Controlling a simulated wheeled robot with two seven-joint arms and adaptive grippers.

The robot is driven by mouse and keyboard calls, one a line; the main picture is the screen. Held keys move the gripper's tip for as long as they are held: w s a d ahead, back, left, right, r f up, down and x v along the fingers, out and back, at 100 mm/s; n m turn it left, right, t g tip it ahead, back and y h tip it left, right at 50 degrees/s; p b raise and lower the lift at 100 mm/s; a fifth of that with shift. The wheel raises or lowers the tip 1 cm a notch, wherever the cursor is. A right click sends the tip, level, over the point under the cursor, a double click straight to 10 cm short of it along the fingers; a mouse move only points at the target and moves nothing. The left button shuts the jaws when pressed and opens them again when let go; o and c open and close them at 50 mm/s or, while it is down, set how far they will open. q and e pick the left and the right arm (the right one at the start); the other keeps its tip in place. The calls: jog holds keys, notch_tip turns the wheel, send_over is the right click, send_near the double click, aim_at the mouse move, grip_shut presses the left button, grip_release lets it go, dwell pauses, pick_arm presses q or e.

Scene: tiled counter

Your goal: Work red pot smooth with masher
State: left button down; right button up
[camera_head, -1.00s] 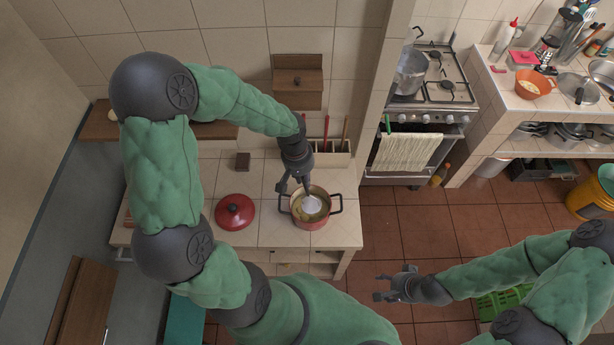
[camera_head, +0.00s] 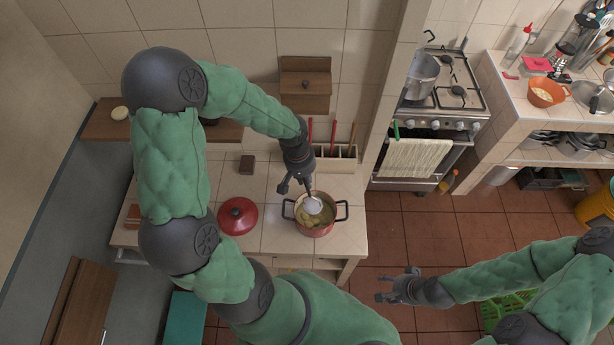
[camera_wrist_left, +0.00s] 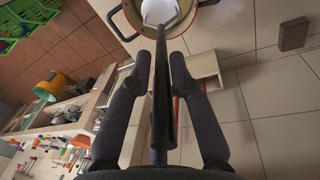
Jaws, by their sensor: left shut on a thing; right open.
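The red pot (camera_head: 316,230) stands on the tiled counter with dark handles on both sides and yellowish pieces inside. My left gripper (camera_head: 299,184) is above the pot's back edge, shut on the masher. The masher's pale head (camera_head: 313,206) is inside the pot, toward its back. In the left wrist view, the dark masher handle (camera_wrist_left: 160,105) runs between my fingers to the white head (camera_wrist_left: 158,11) at the top edge, where only part of the pot shows. How deep the head sits is unclear. My right gripper (camera_head: 391,286) is open and empty over the floor.
A red lid (camera_head: 238,216) lies left of the pot. A small brown block (camera_head: 247,165) and a holder with upright utensils (camera_head: 336,160) stand behind. A stove (camera_head: 440,110) is to the right, beyond a wall. The counter's right edge is close to the pot.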

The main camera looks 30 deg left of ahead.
aim_at(309, 194)
pick_arm(q)
notch_tip(309, 194, down, 2)
jog(key=shift+a+b, duration=0.15)
jog(key=shift+b, duration=0.45)
jog(key=f+b, duration=0.5)
jog(key=d+f+b, duration=0.1)
jog(key=f+b, duration=0.1)
jog(key=shift+w+f+b, duration=0.25)
jog(key=shift+f+b, duration=0.15)
